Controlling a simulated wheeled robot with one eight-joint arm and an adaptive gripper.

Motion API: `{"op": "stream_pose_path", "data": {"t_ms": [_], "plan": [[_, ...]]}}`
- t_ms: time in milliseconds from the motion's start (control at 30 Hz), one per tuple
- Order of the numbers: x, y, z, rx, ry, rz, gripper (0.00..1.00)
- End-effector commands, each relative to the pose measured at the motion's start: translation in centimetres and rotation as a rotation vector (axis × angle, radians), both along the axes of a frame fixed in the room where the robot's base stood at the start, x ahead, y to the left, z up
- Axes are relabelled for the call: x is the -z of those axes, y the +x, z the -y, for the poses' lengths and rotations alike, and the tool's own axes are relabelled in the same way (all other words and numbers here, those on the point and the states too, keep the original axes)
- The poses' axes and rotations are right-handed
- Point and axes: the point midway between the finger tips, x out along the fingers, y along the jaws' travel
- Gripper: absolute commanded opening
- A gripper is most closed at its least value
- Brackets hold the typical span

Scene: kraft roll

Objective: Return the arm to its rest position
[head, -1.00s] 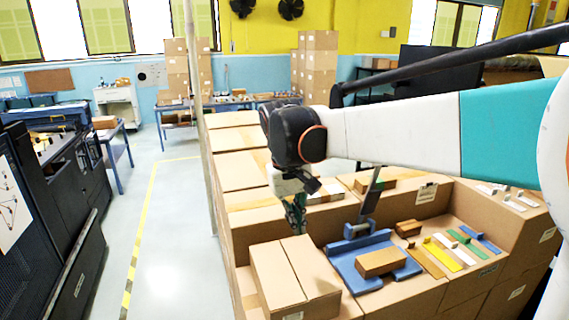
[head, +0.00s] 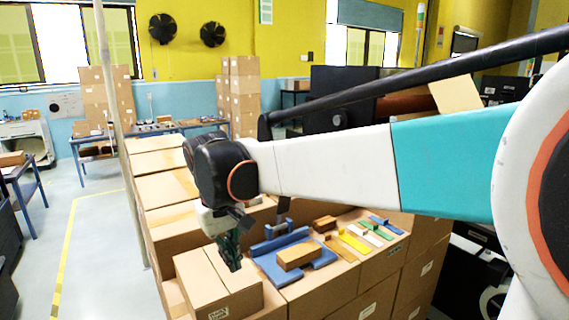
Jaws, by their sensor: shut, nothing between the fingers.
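My arm reaches in from the right side of the head view, with its teal and white link stretched across the picture to a black wrist. My gripper (head: 232,258) hangs below the wrist, pointing down, shut and empty. It appears over or in front of the cardboard boxes, left of a blue fixture (head: 268,272). A brown block (head: 298,256) lies on the fixture, apart from my gripper. A closed carton (head: 215,285) shows just below and left of the gripper; the exact gap between them is hard to judge.
Several coloured strips, among them a yellow one (head: 355,243), lie on the boxes right of the fixture. A thin pole (head: 118,120) rises at the left of the box stack. The floor with its yellow line (head: 66,250) is clear at left. Tall carton stacks (head: 238,98) stand behind.

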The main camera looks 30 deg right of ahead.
Motion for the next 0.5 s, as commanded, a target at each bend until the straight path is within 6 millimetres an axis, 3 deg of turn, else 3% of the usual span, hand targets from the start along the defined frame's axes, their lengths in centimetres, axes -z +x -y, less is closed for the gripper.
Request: {"op": "stream_pose_path", "data": {"t_ms": [267, 367, 500], "plan": [[4.1, -3.2, -0.1, -0.009, 0.023, 0.089, 0.0], [6.4, -4.7, -0.2, -0.015, 0.034, 0.139, 0.0], [10.9, -7.5, -0.4, -0.022, 0.057, 0.234, 0.0]]}}
